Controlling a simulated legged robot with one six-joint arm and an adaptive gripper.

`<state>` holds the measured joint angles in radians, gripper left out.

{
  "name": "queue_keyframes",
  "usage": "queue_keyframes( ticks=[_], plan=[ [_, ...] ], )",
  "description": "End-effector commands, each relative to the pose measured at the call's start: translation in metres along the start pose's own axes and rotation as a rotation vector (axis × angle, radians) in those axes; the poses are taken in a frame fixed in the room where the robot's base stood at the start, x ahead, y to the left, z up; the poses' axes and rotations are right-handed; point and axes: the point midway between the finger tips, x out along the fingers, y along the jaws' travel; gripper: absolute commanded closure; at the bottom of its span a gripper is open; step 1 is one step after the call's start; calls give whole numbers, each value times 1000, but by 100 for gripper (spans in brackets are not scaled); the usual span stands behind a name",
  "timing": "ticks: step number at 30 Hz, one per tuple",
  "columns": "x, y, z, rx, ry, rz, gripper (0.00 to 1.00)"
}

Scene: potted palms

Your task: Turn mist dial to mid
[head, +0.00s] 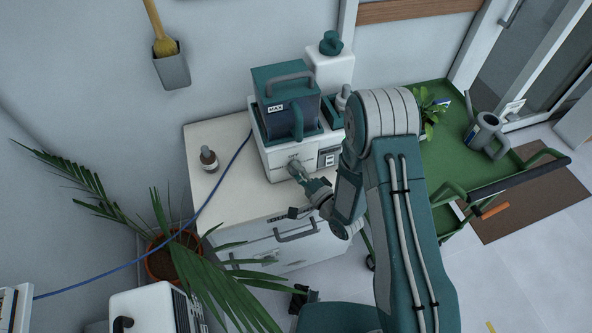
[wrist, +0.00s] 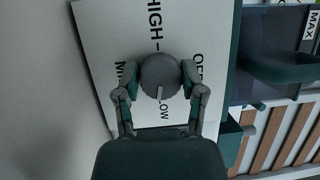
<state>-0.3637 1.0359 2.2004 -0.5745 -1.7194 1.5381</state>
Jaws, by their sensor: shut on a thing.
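The mist dial (wrist: 160,75) is a round grey knob on a white panel (wrist: 100,25) in the wrist view. HIGH is printed above it, OFF at right, LOW below, and a partly covered label starting with M at left. The dial's pale pointer mark points down, toward LOW. My gripper (wrist: 160,80) is shut on the dial, one finger on each side. In the head view my gripper (head: 296,168) is at the front of the white mister base (head: 275,160), which carries a teal tank (head: 283,85). The dial is hidden there by my gripper.
The mister stands on a white cabinet (head: 215,135) with a dropper bottle (head: 208,158) at left and a white jug (head: 330,65) behind. A blue cable (head: 220,175) runs left. A potted palm (head: 172,255) is at lower left. A green cart (head: 455,150) with a watering can (head: 486,132) stands at right.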

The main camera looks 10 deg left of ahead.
Motion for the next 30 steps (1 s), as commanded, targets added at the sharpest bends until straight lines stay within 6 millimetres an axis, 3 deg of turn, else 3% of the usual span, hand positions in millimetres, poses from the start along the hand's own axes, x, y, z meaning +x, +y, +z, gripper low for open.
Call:
queue_keyframes(
  ticks=[15,30],
  plan=[
    [-2,5,-1,417,35,-156,95],
    [-2,6,0,597,46,-224,95]
  ],
)
